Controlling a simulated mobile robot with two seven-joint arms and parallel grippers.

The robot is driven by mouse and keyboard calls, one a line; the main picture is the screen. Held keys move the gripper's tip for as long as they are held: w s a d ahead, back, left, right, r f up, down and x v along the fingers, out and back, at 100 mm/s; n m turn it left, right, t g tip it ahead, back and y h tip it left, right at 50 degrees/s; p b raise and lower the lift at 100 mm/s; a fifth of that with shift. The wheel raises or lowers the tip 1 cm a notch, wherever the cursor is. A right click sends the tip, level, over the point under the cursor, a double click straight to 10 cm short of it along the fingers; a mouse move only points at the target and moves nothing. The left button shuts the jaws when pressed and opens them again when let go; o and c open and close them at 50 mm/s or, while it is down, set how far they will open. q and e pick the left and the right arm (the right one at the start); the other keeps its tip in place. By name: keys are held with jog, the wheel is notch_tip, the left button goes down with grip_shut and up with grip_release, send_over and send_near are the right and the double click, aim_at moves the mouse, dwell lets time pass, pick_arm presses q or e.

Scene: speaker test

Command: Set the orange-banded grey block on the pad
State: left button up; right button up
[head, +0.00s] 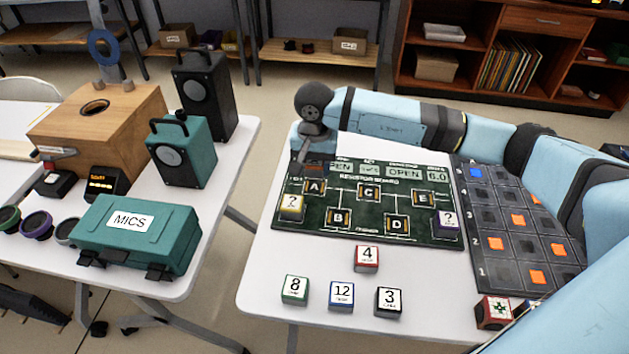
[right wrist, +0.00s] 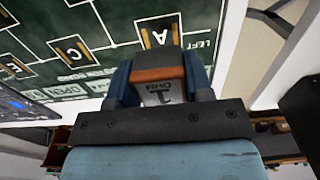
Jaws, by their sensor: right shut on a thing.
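My right gripper (head: 313,155) is above the far left corner of the green resistor board (head: 375,231), just behind the pad marked A (head: 315,187). In the right wrist view its fingers are shut on the sides of the grey block with an orange band (right wrist: 158,75), which has a white "1 OHM" label. Pad A (right wrist: 158,38) shows just beyond the block, partly covered by it. I cannot tell whether the block touches the board. Pads B (head: 339,218), C (head: 368,193), D (head: 397,224) and E (head: 423,199) look empty. My left gripper is not in view.
Yellow (head: 291,206) and purple (head: 447,219) "?" blocks sit at the board's sides. Numbered blocks, including the red 4 (head: 367,258), stand in front. A dark grid panel (head: 487,245) lies to the right. A teal MICS case (head: 137,232) is on the left table.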

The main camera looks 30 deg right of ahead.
aim_at(314, 188)
notch_tip(314, 188, down, 5)
jog(key=shift+r+b, duration=0.2)
jog(key=shift+b, duration=0.1)
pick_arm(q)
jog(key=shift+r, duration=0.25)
pick_arm(e)
jog(key=shift+f, duration=0.2)
jog(key=o, duration=0.9)
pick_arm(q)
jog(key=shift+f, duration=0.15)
pick_arm(e)
jog(key=shift+o, duration=0.2)
jog(key=shift+r, duration=0.15)
notch_tip(314, 188, up, 11)
jog(key=shift+r+p, duration=0.15)
jog(key=shift+p, duration=0.65)
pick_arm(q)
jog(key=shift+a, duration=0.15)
pick_arm(e)
jog(key=shift+r, duration=0.35)
